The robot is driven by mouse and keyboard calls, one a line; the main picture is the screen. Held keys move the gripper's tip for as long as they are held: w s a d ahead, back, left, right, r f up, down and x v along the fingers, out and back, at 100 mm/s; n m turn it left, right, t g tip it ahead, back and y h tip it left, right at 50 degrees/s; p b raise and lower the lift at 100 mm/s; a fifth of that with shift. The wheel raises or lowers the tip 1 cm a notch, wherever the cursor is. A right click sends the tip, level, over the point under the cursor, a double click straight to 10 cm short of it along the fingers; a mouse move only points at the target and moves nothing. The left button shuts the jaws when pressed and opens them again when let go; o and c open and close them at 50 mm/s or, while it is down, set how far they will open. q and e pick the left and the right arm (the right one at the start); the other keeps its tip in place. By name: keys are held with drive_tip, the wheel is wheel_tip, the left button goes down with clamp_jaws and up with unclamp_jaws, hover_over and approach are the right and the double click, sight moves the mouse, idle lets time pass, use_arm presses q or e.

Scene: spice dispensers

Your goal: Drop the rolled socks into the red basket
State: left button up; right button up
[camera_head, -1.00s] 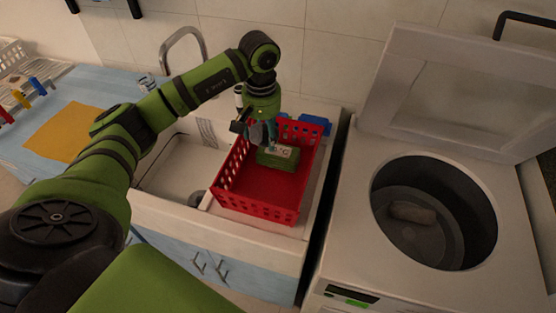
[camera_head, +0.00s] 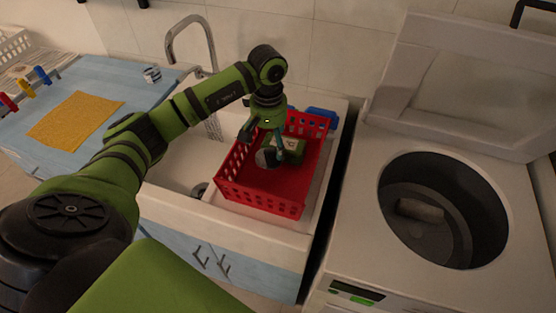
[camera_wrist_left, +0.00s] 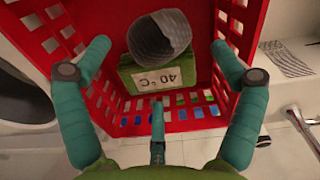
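The red basket (camera_head: 262,196) stands on the sink's ledge and also fills the upper part of the left wrist view (camera_wrist_left: 100,18). The rolled socks, a grey ribbed roll (camera_head: 266,158), are inside its walls, beside or partly over a green box. In the left wrist view the roll (camera_wrist_left: 158,42) overlaps the box's edge; I cannot tell whether it rests or is still falling. My left gripper (camera_head: 262,139) is above the basket. Its teal fingers (camera_wrist_left: 161,55) are spread wide, apart from the socks. My right gripper is not in view.
The green box (camera_wrist_left: 160,76), labelled 40 °C, lies in the basket. An open washing machine (camera_head: 345,240) stands to the right, with a pale roll (camera_head: 420,210) in its drum. The sink (camera_head: 185,165) and faucet (camera_head: 190,32) are left of the basket. A yellow cloth (camera_head: 75,118) lies on the counter.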

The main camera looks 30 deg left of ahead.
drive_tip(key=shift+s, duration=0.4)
use_arm(q)
drive_tip(key=shift+r, duration=0.1)
wheel_tip(320, 180, up, 12)
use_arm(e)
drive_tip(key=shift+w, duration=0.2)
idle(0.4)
